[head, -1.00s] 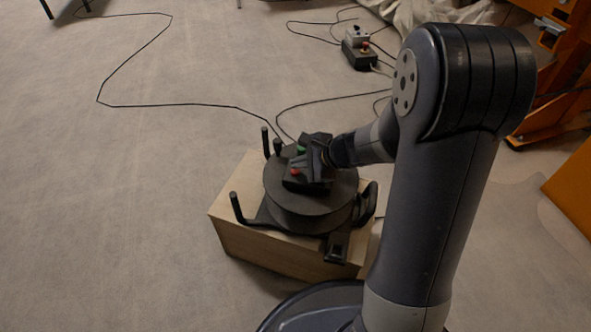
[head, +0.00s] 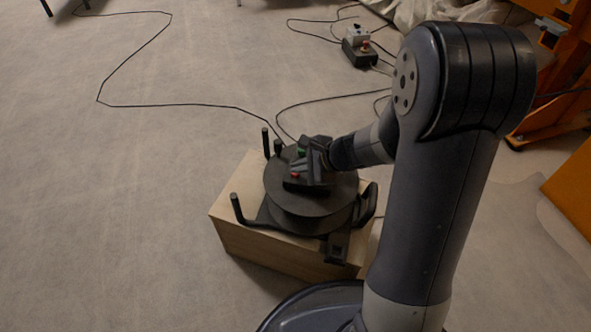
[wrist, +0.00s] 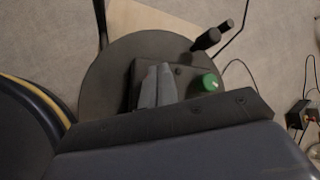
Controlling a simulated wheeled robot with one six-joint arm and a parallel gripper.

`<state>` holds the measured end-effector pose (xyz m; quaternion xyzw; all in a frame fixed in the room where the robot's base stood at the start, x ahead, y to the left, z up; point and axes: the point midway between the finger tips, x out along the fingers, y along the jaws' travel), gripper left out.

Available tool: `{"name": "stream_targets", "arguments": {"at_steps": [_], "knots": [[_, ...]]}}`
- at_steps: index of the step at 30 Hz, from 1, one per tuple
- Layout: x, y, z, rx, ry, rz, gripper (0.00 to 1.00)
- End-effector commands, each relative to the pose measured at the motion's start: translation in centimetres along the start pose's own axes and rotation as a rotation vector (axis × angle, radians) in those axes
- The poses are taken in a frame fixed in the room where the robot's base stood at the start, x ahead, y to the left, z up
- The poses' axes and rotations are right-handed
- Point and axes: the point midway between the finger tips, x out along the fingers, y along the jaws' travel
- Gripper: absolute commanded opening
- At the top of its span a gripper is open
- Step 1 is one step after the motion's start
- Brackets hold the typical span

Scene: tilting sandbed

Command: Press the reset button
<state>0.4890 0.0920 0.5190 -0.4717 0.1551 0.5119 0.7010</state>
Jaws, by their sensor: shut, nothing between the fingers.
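A small black control box (head: 291,185) lies on a round black disc. It carries a green button (head: 301,152) and a red button (head: 295,175). I cannot read which one is marked reset. My gripper (head: 310,165) is shut and empty, low over the box, with its fingers close by the red button. I cannot tell whether they touch it. In the wrist view, the shut grey fingers (wrist: 158,75) point at the box, left of the green button (wrist: 210,83). The red button is not visible there, probably hidden by the fingers.
The black disc (head: 310,208) with upright black posts (head: 237,208) and a handle stands on a wooden block (head: 270,250). A second control box (head: 358,52) lies on the floor behind, with cables. Orange equipment (head: 565,95) is at the right.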

Motion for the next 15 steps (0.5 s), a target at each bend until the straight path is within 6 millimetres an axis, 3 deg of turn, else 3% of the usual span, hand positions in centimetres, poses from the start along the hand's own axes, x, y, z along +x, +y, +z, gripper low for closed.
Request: {"name": "stream_targets", "arguments": {"at_steps": [9,15], "knots": [[-2.6,-2.0,1.9,-0.001,-0.002,-0.002,0.00],[-3.0,-2.3,2.2,-0.002,-0.002,-0.004,0.00]]}}
